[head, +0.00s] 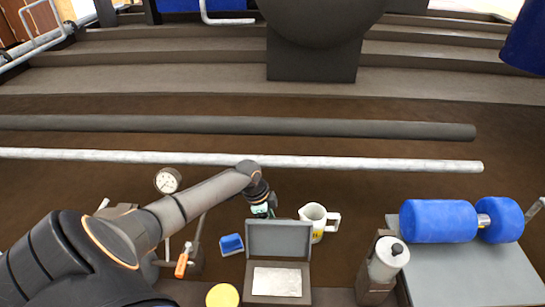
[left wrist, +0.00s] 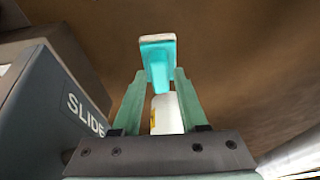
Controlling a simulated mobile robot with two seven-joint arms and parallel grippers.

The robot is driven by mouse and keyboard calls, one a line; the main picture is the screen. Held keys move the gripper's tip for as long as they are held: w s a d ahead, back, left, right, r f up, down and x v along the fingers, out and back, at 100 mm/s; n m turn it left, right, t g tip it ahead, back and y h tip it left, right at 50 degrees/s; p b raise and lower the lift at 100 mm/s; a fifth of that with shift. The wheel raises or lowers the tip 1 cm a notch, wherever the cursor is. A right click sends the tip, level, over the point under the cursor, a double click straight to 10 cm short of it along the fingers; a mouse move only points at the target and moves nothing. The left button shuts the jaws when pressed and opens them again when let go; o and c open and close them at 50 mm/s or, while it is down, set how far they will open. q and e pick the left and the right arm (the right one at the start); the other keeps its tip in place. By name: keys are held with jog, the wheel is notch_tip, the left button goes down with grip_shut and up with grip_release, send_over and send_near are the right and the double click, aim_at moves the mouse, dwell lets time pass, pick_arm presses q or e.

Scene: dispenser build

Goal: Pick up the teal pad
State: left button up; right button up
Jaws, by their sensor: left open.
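The teal pad (left wrist: 158,62) shows in the left wrist view as a bright teal block with a pale end, just beyond and between my left fingertips. My left gripper (left wrist: 160,77) is open, with a green finger on either side of the pad's near part; I cannot tell whether they touch it. In the head view my left gripper (head: 262,211) is behind the raised lid of the grey case, left of the white jug. The tips are small and partly hidden there. My right gripper is not in view.
The grey case (head: 249,270) stands close by, its side marked SLIDE in the left wrist view (left wrist: 85,113). The white jug (head: 312,213) is close on the right. A blue block (head: 231,244), an orange-handled tool (head: 182,264) and a yellow lid (head: 222,296) lie left.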

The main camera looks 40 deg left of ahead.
pick_arm(q)
jog(key=shift+r, duration=0.1)
jog(key=shift+c, duration=0.4)
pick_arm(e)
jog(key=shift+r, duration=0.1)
pick_arm(q)
grip_shut()
jog(key=shift+r, duration=0.1)
notch_tip(320, 180, up, 18)
jog(key=p, duration=0.8)
jog(key=shift+p, duration=0.35)
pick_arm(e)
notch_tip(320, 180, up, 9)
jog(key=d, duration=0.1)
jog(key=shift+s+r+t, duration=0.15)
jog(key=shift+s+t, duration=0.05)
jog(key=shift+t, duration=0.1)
